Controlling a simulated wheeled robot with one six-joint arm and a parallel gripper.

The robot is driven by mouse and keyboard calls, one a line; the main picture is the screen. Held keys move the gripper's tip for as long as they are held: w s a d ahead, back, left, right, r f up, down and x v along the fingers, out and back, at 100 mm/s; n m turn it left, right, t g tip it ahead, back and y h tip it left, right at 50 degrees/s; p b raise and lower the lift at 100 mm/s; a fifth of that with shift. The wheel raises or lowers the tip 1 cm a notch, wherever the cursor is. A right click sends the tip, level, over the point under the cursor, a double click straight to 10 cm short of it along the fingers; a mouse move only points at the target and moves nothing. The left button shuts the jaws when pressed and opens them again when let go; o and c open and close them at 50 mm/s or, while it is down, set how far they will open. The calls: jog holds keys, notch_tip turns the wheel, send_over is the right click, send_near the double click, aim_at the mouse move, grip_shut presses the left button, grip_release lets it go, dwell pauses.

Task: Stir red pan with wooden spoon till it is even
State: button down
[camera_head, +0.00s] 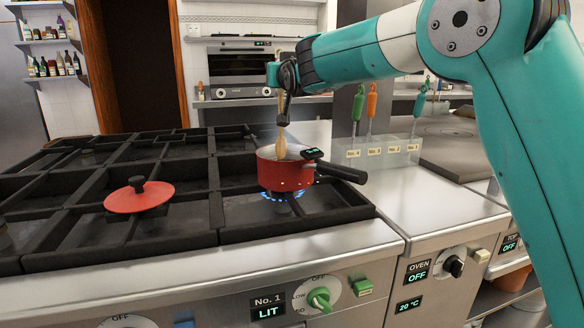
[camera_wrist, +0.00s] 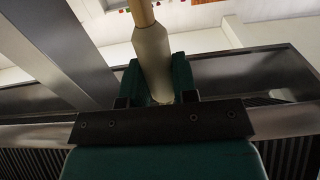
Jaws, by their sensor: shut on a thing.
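The red pan (camera_head: 287,172) sits on the grill over a lit blue flame, its black handle pointing right. My gripper (camera_head: 284,92) is above the pan, shut on the wooden spoon (camera_head: 282,142). The spoon hangs upright with its bowl end down at the pan's opening; I cannot tell how deep it reaches. In the wrist view the pale spoon handle (camera_wrist: 152,52) runs between the fingers (camera_wrist: 160,82). The pan's contents are hidden by its wall. A small dark display (camera_head: 312,154) is at the pan's rim.
A red lid (camera_head: 138,196) with a black knob lies on the grill to the left. A clear rack (camera_head: 375,150) with coloured-handled tools stands at right.

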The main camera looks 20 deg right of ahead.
aim_at(281, 48)
jog(key=shift+r+p, duration=1.85)
jog(key=shift+r, duration=1.1)
